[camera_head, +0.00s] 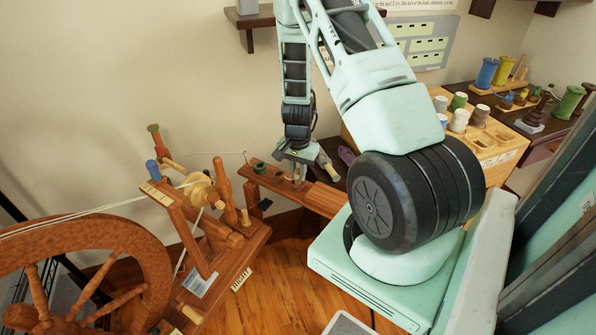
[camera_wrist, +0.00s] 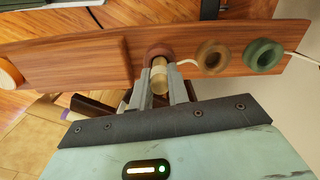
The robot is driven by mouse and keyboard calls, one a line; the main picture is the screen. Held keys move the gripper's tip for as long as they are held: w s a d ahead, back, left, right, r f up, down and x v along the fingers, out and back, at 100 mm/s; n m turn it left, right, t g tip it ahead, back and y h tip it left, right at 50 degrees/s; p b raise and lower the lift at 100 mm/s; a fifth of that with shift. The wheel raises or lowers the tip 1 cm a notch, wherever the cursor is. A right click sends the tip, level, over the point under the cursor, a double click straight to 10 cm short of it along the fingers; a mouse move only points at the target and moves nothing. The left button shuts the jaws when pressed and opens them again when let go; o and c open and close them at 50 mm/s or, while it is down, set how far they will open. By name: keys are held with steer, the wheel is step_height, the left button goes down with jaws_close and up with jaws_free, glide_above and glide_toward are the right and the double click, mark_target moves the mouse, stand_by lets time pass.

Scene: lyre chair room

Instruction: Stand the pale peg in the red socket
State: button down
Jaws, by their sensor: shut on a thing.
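My gripper (camera_wrist: 160,90) is shut on the pale peg (camera_wrist: 159,77), whose near end shows between the two fingers in the wrist view. The red socket (camera_wrist: 157,51) is a reddish ring on the wooden board (camera_wrist: 75,62), right behind the peg. The peg's far end overlaps the ring; I cannot tell whether it is inside the socket or just above it. In the head view my gripper (camera_head: 298,172) is low over the board (camera_head: 322,200), and the red socket is hard to make out there.
A brown socket (camera_wrist: 212,57) and a green socket (camera_wrist: 263,56) sit on the same board, right of the red one in the wrist view. A spinning wheel (camera_head: 150,245) stands left in the head view. A spool box (camera_head: 490,145) is at the right.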

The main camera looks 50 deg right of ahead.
mark_target(298, 169)
steer(key=shift+f+b, duration=0.35)
steer(key=shift+f, duration=0.2)
steer(key=c, duration=1.3)
jaws_free()
steer(key=shift+r, duration=0.1)
step_height(298, 169, up, 17)
steer(key=shift+r+p, duration=0.15)
steer(key=shift+p, duration=1.1)
